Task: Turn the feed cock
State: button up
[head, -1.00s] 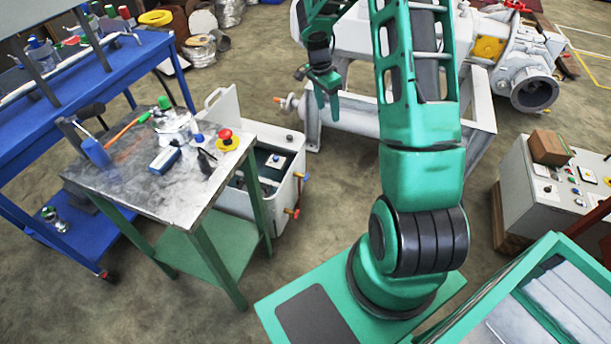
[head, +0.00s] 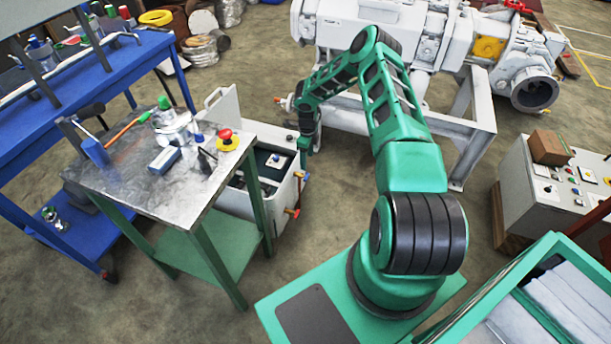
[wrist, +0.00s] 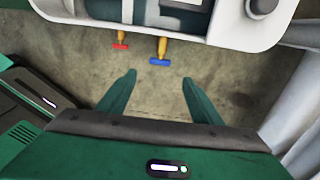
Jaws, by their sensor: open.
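Two brass cocks stick out from the side of a white tank (head: 238,203). One has a blue handle (head: 301,175) and the other a red handle (head: 292,212); I cannot tell which is the feed cock. In the wrist view the blue handle (wrist: 160,61) lies just beyond and between my fingertips, and the red handle (wrist: 120,47) is to its left. My gripper (wrist: 158,80) is open and empty, apart from both handles. In the head view it hangs by the tank's right end, its fingertips hard to make out.
A metal-topped table (head: 140,185) with a red button (head: 226,134) stands left of the tank. A white pump machine (head: 375,25) on a grey frame (head: 478,125) stands behind my arm. A control box (head: 560,185) is at right. The floor right of the cocks is clear.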

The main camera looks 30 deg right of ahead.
aim_at(306, 176)
notch_tip(306, 176, down, 11)
jog(key=shift+r, duration=0.15)
dwell(0.4)
jog(key=c, duration=1.1)
jog(key=shift+o, duration=0.2)
jog(key=shift+a, duration=0.2)
jog(key=shift+d, duration=0.1)
